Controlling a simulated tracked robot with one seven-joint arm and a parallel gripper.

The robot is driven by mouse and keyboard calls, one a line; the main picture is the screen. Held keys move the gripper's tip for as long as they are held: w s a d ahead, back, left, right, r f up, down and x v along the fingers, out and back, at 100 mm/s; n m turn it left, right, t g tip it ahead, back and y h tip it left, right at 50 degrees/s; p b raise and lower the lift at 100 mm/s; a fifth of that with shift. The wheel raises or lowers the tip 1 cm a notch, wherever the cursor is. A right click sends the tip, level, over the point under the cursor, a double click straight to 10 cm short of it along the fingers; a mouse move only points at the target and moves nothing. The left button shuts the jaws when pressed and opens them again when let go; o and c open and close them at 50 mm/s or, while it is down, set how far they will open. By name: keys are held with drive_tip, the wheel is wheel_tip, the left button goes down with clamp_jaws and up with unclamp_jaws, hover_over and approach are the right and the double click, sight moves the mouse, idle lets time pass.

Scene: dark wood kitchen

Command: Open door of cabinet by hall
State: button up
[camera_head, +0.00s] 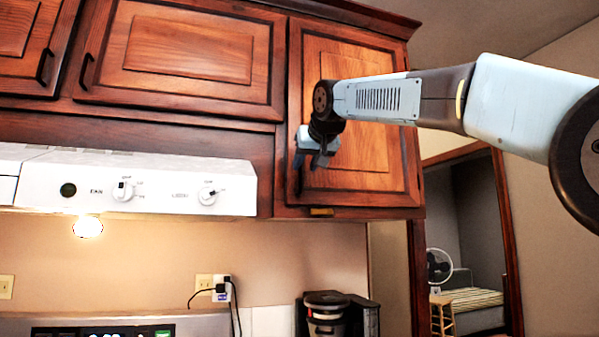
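The wooden cabinet door (380,165) beside the hall opening fills the upper middle right of the head view, and it looks shut. My gripper (300,172) is at the left edge of this door, in its lower half. My arm comes in from the right across the door's front. A dark upright shape shows at the fingertips near the door's left edge. The door's handle is hidden or merges with the gripper there. I cannot tell whether the fingers are open or closed on it.
More upper cabinets with dark handles (87,72) are on the left. A white range hood (130,182) juts out below them. A coffee maker (328,312) stands below the cabinet. A doorway (465,240) to another room opens at right.

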sight(301, 173)
drive_tip(key=shift+x, duration=2.05)
clamp_jaws()
